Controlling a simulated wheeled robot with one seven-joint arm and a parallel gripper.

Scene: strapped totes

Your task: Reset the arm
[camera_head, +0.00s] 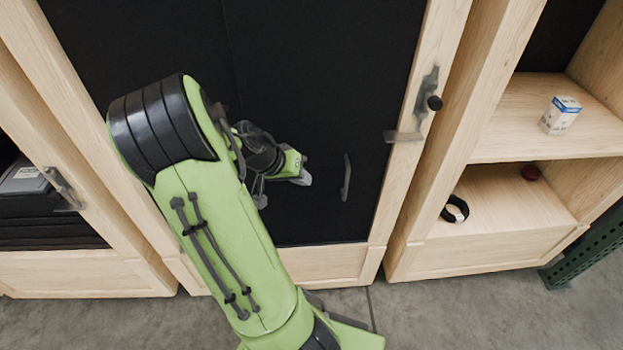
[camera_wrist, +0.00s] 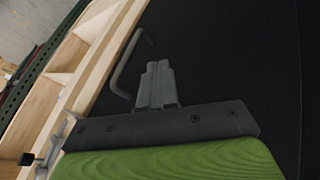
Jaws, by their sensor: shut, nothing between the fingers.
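My green arm reaches up from the bottom of the head view and bends toward a wooden cabinet with black door panels (camera_head: 310,60). My gripper (camera_head: 303,176) is in front of the black panel, to the left of a dark vertical handle (camera_head: 346,178). In the wrist view my gripper (camera_wrist: 158,70) is shut and empty, its fingertips together. The handle (camera_wrist: 124,65) shows just left of the fingers there, apart from them as far as I can tell. The gap between the fingers and the panel is hard to judge.
A latch with a black knob (camera_head: 434,103) is on the cabinet's right frame. A green metal post (camera_head: 585,245) stands at far right. Grey floor lies in front.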

